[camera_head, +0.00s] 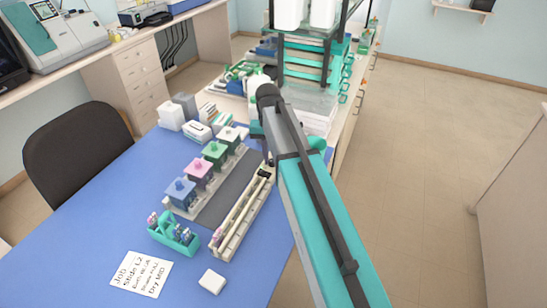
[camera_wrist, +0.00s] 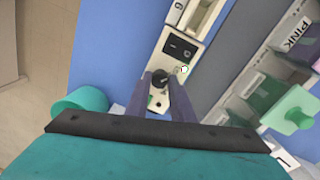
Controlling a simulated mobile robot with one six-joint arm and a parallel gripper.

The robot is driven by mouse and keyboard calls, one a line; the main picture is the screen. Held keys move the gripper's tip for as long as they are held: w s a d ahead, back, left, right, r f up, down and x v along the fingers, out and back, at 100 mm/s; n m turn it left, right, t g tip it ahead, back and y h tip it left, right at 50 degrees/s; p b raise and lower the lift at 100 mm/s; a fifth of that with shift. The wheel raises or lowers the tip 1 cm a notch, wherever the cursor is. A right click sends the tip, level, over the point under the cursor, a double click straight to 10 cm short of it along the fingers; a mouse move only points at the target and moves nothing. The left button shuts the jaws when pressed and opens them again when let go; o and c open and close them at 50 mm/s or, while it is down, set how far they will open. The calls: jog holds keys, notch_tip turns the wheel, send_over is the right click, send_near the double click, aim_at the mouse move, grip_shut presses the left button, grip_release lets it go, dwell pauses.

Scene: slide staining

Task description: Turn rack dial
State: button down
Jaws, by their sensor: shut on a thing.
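The long cream rack (camera_head: 241,217) lies on the blue bench mat, to the right of a row of jars. Its far end, with a black panel, meets my arm in the head view. The wrist view shows that rack end (camera_wrist: 168,62) with the black panel (camera_wrist: 179,46) and a round black dial (camera_wrist: 160,79). My gripper (camera_wrist: 161,84) has its two fingers closed on either side of the dial. Part of the dial is hidden between the fingers, and its setting cannot be read. In the head view my arm hides the dial and fingertips.
Several lidded jars (camera_head: 198,172) in different colours stand left of the rack. A teal slide holder (camera_head: 174,233), a written note (camera_head: 141,274) and a small white block (camera_head: 212,281) lie near the front. Shelving (camera_head: 306,62) stands behind. Bare blue mat (camera_head: 95,215) is clear at left.

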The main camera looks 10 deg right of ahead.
aim_at(270, 161)
jog(key=shift+s+f, duration=0.1)
jog(key=shift+s, duration=0.05)
jog(key=c, duration=1.5)
grip_release()
jog(key=shift+c, duration=0.2)
notch_tip(270, 161, up, 14)
jog(key=p, duration=0.8)
jog(key=shift+w+a+p, duration=0.2)
jog(key=shift+a+p, duration=0.15)
jog(key=shift+f, duration=0.1)
